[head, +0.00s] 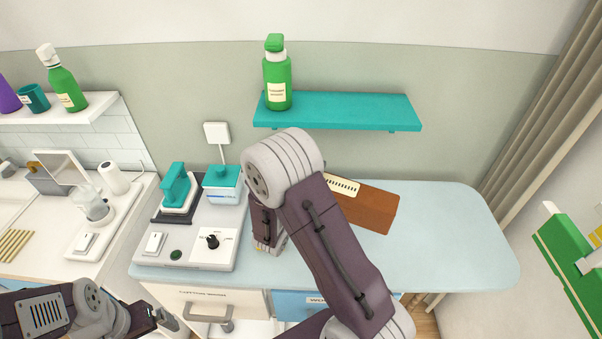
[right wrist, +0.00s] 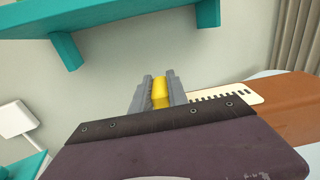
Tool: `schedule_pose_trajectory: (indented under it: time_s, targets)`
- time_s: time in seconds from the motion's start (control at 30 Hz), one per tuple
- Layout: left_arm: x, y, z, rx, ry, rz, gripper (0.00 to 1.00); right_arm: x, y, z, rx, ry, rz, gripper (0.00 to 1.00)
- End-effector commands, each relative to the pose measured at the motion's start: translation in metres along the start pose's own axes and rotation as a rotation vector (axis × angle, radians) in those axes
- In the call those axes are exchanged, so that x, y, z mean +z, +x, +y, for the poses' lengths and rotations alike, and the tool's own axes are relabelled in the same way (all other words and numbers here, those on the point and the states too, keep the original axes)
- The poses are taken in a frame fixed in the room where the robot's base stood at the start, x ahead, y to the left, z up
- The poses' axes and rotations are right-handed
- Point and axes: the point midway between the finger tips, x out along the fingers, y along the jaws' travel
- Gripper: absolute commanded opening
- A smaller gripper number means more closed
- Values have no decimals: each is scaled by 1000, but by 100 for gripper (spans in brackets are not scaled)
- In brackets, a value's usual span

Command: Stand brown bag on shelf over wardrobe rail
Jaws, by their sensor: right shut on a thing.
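A brown, box-shaped thing (head: 372,210) lies on the pale blue counter, partly behind my right arm; I cannot tell if it is the bag. A cream slotted strip (head: 343,186) lies along its far left edge. The brown thing also shows at the right of the right wrist view (right wrist: 285,108). My right gripper (right wrist: 158,78) is shut on a yellow thing (right wrist: 160,93); in the head view my arm hides it. My left gripper (head: 165,319) is at the lower left; its jaws are unclear. No wardrobe rail shows. A teal shelf (head: 350,112) is on the wall.
A green bottle (head: 277,75) stands at the shelf's left end; the rest of the shelf is clear. The pale blue counter (head: 450,235) is free at right. A white appliance unit (head: 185,250) stands left of my arm. A curtain (head: 540,120) hangs at right.

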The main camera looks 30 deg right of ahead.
Motion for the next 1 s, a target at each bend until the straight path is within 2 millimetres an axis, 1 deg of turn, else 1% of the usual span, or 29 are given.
schedule_pose_trajectory:
  time_s: [0.03, 0.2, 0.33, 0.5, 1.0]
  targets:
    - [0, 1, 0, 0, 0, 0, 98, 6, 3, -10, -5, 1, -2, 0]
    - [0, 3, 0, 0, 0, 0, 98, 25, 12, -39, -4, 2, -3, 0]
    - [0, 3, 0, 0, 0, 0, 98, 32, 16, -51, -2, 0, -1, 0]
    - [0, 3, 0, 0, 0, 0, 98, 35, 17, -55, 0, -1, -1, 0]
    - [0, 3, 0, 0, 0, 0, 98, 34, 17, -54, 1, -1, -1, 0]
